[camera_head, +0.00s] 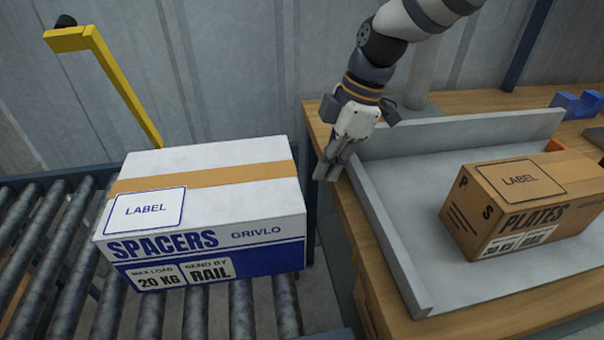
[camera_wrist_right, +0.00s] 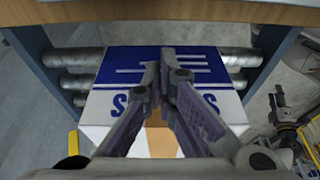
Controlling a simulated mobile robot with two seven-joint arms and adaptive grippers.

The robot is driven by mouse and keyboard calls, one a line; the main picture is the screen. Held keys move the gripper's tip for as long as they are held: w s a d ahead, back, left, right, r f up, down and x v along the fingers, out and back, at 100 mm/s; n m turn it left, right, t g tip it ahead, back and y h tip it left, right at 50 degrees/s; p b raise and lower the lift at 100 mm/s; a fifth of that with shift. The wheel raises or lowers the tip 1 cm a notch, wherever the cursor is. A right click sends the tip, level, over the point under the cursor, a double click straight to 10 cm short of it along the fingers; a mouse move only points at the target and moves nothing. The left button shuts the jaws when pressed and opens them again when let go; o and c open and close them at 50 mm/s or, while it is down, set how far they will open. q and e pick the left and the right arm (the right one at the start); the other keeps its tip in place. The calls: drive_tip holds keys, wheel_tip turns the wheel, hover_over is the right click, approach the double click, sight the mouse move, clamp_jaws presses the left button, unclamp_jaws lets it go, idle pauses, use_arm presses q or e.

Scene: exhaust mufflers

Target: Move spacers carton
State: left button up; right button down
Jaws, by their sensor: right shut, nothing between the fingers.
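The spacers carton (camera_head: 207,215) is a white and blue box with a tan tape strip and a label on top. It rests on the roller conveyor at the left of the head view. In the right wrist view its side (camera_wrist_right: 204,68) faces the camera beyond the fingers. My right gripper (camera_head: 327,173) points down just right of the carton, near the table's left edge. It is shut and empty; its fingertips also show in the right wrist view (camera_wrist_right: 167,62). It looks apart from the carton. My left gripper is not in view.
The roller conveyor (camera_head: 62,240) runs under the carton. A yellow bracket (camera_head: 122,83) stands behind it. A wooden table (camera_head: 470,102) at the right bears a grey tray (camera_head: 398,262) with a brown plates carton (camera_head: 520,208). A narrow gap separates conveyor and table.

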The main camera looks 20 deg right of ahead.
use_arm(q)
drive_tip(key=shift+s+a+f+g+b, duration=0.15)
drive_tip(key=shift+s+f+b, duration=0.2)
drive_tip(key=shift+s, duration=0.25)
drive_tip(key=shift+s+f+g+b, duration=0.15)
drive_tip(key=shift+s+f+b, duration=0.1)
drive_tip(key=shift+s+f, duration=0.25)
use_arm(e)
drive_tip(key=x, duration=0.9)
drive_tip(key=shift+s+a+f, duration=0.25)
drive_tip(key=shift+s, duration=0.2)
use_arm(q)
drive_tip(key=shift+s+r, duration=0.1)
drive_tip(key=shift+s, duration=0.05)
